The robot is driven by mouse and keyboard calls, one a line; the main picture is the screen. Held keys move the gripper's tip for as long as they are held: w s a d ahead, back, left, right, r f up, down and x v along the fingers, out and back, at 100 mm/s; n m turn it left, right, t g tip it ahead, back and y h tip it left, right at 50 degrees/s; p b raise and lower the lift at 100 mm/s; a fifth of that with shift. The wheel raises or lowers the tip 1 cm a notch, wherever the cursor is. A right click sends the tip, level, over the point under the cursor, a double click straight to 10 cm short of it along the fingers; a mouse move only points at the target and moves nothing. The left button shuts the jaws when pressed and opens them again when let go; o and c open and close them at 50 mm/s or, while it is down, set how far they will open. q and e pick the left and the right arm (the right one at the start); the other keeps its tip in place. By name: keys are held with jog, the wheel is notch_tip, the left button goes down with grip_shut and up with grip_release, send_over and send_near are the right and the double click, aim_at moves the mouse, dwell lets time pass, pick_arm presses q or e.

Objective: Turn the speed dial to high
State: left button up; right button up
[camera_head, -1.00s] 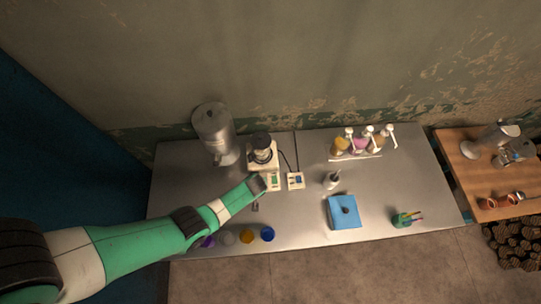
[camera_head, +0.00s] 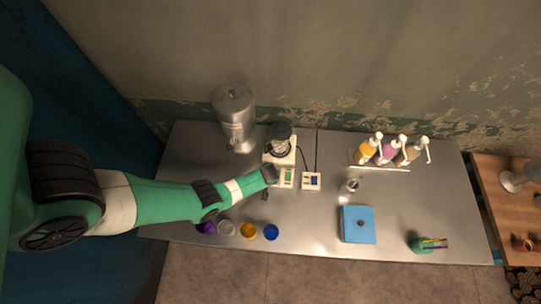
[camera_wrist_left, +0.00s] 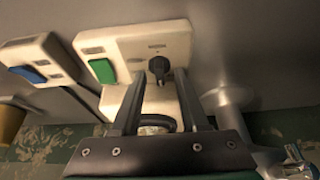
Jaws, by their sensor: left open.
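A cream mixer (camera_head: 278,156) with a dark cup on top stands at the back left of the metal table. Its base has a green panel (camera_wrist_left: 102,70) and, beside that, a dark speed dial (camera_wrist_left: 159,68). My left gripper (camera_wrist_left: 159,77) is open, with its two fingers on either side of the dial; I cannot tell whether they touch it. In the head view my left gripper (camera_head: 271,174) is at the front of the mixer base and hides the dial. My right gripper is not in view.
A small cream box with a blue panel (camera_head: 311,181) sits right of the mixer. A steel container (camera_head: 234,118) stands behind left. Several small cups, including a blue one (camera_head: 271,232), line the front edge. Pump bottles (camera_head: 387,150) and a blue box (camera_head: 357,224) are to the right.

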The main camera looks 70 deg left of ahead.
pick_arm(q)
grip_shut()
